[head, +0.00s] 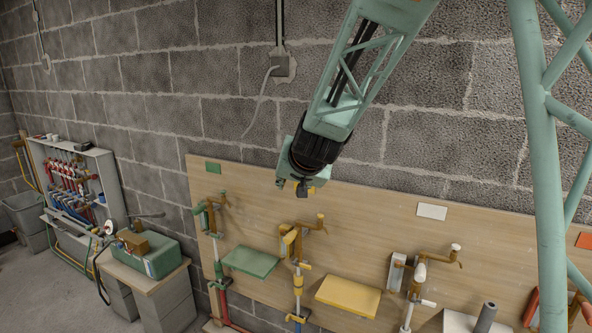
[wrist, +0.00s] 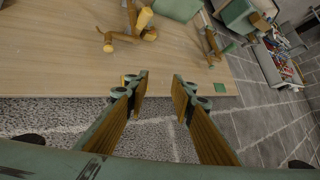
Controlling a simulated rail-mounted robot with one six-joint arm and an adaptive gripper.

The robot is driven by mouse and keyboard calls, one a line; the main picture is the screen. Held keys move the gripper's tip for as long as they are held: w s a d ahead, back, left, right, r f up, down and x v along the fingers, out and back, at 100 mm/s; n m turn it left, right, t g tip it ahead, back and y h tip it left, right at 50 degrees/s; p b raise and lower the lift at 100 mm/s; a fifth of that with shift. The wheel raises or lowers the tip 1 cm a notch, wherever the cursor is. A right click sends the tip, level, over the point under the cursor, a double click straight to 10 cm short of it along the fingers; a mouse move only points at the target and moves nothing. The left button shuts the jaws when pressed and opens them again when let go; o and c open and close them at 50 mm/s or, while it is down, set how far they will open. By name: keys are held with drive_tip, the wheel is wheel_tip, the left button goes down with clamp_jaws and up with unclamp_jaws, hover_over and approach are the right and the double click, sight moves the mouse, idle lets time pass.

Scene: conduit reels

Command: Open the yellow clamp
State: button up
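In the head view, a yellow clamp-like fitting (head: 298,285) sits on the middle upright pipe, below a brass tap (head: 292,240). I cannot tell from here whether it is open or shut. My gripper (head: 303,190) is above this middle station, in front of the board's upper edge, and clear of the pipe. In the wrist view my gripper (wrist: 160,86) has its two fingers apart, with nothing between them. A brass tap (wrist: 118,40) and a yellowish handle (wrist: 144,18) show at the top of that view, beyond the fingertips.
The wooden board (head: 240,212) carries a green shelf (head: 251,262), a yellow shelf (head: 347,296) and more taps left and right. A bench with a green box (head: 150,255) and a pipe rack (head: 72,185) stand at left.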

drive_tip(key=s+d+r+g, duration=0.15)
drive_tip(key=s+d, duration=0.25)
drive_tip(key=s, duration=0.4)
drive_tip(key=s+d+r+n, duration=0.1)
drive_tip(key=s+d+r, duration=0.25)
drive_tip(key=s, duration=0.55)
drive_tip(key=s+d+r+g, duration=0.1)
drive_tip(key=s+d, duration=0.3)
drive_tip(key=s, duration=0.4)
drive_tip(key=s+d+f+g, duration=0.1)
drive_tip(key=s+d, duration=0.3)
drive_tip(key=s, duration=0.6)
drive_tip(key=s+d+f+g+h, duration=0.1)
drive_tip(key=s+d, duration=0.3)
drive_tip(key=s, duration=0.7)
drive_tip(key=s+d+f+g+h+b, duration=0.1)
drive_tip(key=s+d, duration=0.2)
drive_tip(key=s, duration=0.8)
drive_tip(key=shift+s+d+f, duration=0.15)
drive_tip(key=shift+d+f, duration=0.15)
drive_tip(key=shift+d, duration=0.1)
drive_tip(key=shift+o, duration=0.6)
drive_tip(key=shift+g, duration=0.35)
